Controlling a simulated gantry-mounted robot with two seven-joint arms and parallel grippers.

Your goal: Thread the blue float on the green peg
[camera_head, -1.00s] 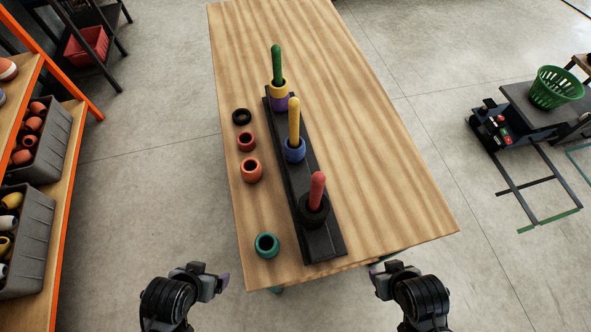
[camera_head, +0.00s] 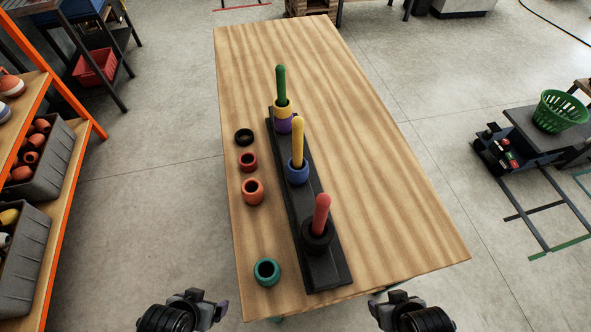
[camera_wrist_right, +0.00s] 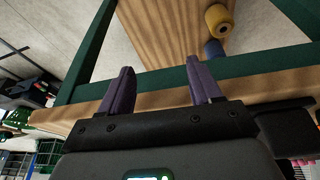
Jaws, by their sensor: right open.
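The blue float (camera_head: 297,172) sits around the base of the yellow peg (camera_head: 297,140), the middle peg of a black bar. The green peg (camera_head: 281,84) stands at the bar's far end, with a yellow float (camera_head: 283,109) above a purple float (camera_head: 284,125) around it. The green peg's upper part is bare. My left gripper (camera_head: 221,310) is at the table's near left corner, empty, and its jaw gap is unclear. My right gripper (camera_head: 377,309) is near the front edge. In the right wrist view its purple fingers (camera_wrist_right: 162,83) are apart with nothing between.
The red peg (camera_head: 321,214) at the near end carries a black float (camera_head: 317,236). Left of the black bar (camera_head: 325,272) lie loose teal (camera_head: 267,272), orange (camera_head: 253,191), red (camera_head: 249,161) and black (camera_head: 244,137) floats. The table's right side (camera_head: 390,190) is clear.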

